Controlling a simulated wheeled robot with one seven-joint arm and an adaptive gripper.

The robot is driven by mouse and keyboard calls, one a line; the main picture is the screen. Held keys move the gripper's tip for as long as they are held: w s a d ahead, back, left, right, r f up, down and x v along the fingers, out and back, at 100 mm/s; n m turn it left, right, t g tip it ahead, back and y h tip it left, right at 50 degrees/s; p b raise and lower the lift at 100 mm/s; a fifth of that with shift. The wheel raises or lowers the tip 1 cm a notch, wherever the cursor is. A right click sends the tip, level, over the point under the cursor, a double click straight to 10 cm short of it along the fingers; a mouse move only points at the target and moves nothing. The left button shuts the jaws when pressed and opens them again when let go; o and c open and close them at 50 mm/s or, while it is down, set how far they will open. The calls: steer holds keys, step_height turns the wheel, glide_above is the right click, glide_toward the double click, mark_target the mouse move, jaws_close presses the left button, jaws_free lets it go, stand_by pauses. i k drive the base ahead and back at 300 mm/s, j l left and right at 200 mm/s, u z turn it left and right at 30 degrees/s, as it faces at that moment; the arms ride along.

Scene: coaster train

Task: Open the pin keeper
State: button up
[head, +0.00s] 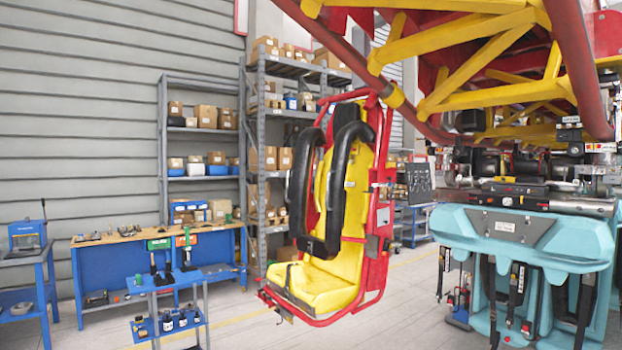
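I cannot pick out the pin keeper; any such small part is too small to tell or hidden. A yellow coaster seat (352,197) with black padded restraints (318,190) hangs in a red tube frame (377,250) in the middle of the head view. The coaster train's turquoise body (465,230) is at the right, with a grey plate on its front. Metal bars and fittings (515,190) lie along its top. Black straps with buckles (517,285) hang below it. My gripper is not in view.
Red and yellow track beams (470,70) pass overhead at the upper right. A small blue tool cart (165,290) stands at the lower left, before a blue workbench (120,245). Shelves with boxes (205,150) line the wall. Floor (408,290) is clear between seat and train.

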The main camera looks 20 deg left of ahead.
mark_target(384, 176)
steer(key=u, duration=0.25)
steer(key=i+z, duration=0.2)
steer(key=i, duration=0.85)
